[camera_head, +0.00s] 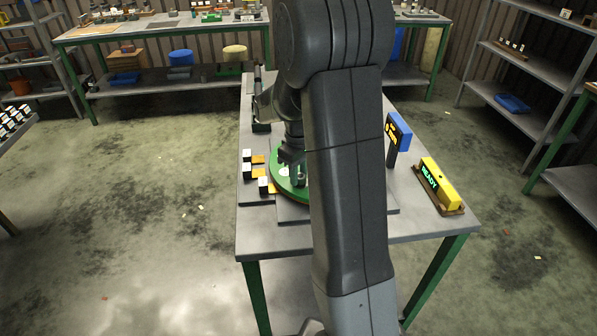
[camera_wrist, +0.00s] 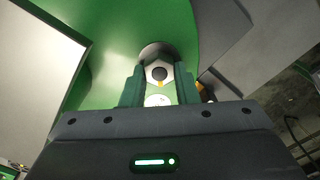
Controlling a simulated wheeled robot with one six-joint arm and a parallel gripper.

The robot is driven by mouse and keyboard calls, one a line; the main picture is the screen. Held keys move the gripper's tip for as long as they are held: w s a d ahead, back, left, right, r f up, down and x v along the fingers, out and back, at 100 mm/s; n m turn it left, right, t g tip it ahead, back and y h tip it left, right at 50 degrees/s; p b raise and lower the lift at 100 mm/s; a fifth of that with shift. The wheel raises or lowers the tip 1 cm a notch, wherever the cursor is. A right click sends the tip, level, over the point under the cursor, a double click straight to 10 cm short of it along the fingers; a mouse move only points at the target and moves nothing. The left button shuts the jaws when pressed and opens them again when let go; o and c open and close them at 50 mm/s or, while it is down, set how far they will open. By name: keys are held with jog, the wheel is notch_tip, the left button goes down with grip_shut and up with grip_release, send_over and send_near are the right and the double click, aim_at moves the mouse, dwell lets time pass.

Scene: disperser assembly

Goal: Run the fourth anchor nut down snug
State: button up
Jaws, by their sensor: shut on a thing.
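In the wrist view, a pale hexagonal anchor nut (camera_wrist: 158,72) with a dark centre sits between the fingertips of my gripper (camera_wrist: 159,88), over the green disperser plate (camera_wrist: 110,60). The fingers are shut on the nut. In the head view, my gripper (camera_head: 291,160) points down at the round green plate (camera_head: 282,182) on the table. A small upright post (camera_head: 300,180) stands on the plate close to the gripper. My arm hides the right part of the plate, so the other nuts cannot be made out.
Black-and-white blocks with orange parts (camera_head: 258,159) line the table's left side. A blue display on a post (camera_head: 398,132) and a yellow box reading READY (camera_head: 438,184) stand at the right. The table's front surface (camera_head: 270,240) is bare.

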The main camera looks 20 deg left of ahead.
jog(key=m, duration=0.5)
jog(key=shift+w+m, duration=0.15)
jog(key=shift+m, duration=0.15)
jog(key=m, duration=0.4)
jog(key=shift+d+m+p, duration=0.15)
jog(key=shift+m+p, duration=0.25)
jog(key=o, duration=1)
notch_tip(320, 180, up, 14)
jog(key=shift+f, duration=0.15)
